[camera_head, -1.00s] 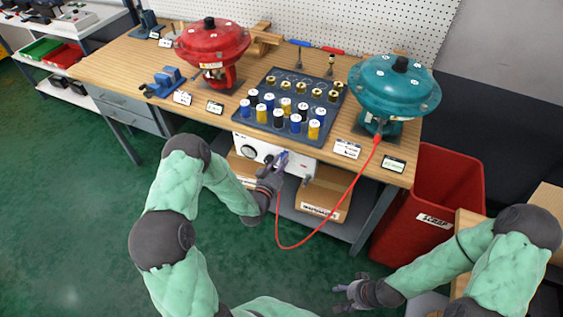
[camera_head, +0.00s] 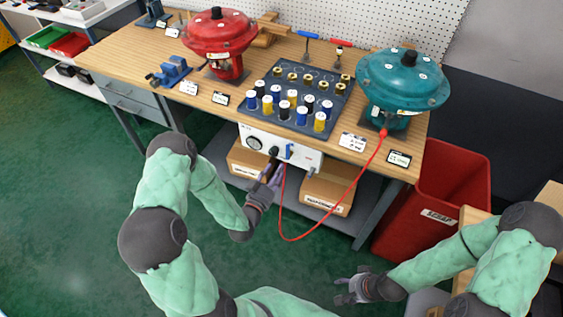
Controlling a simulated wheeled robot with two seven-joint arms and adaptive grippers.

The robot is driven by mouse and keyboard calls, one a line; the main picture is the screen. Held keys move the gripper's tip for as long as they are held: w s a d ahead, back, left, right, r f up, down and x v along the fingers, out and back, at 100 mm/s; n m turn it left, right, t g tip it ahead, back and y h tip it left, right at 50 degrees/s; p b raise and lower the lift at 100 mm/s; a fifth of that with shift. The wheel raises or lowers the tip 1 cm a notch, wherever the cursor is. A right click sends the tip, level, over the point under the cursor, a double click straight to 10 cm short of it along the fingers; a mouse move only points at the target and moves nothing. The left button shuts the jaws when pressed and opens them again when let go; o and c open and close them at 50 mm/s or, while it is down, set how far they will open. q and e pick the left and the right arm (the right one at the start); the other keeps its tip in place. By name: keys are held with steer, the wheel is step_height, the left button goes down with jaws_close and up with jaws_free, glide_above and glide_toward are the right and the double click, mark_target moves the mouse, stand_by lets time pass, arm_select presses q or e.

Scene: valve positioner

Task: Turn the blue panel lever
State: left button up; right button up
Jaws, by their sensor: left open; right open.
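The white control panel (camera_head: 304,159) hangs under the front edge of the workbench. The blue panel lever (camera_head: 290,151) stands upright on its face, right of a dark knob (camera_head: 274,152) and a round gauge (camera_head: 254,143). My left gripper (camera_head: 274,174) is open just below and in front of the panel, its fingers pointing up toward it. It appears apart from the lever and holds nothing that I can see. My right gripper (camera_head: 342,288) is open and empty, low over the green floor at the lower right.
A red hose (camera_head: 325,229) loops down from the teal actuator (camera_head: 403,80) and passes close to my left gripper. A red actuator (camera_head: 218,38) and a dark tray (camera_head: 268,113) of fittings stand on the bench. Boxes (camera_head: 325,194) sit below. A red scrap bin (camera_head: 440,190) stands right.

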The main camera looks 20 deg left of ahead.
arm_select(q)
steer(key=shift+s, duration=1.5)
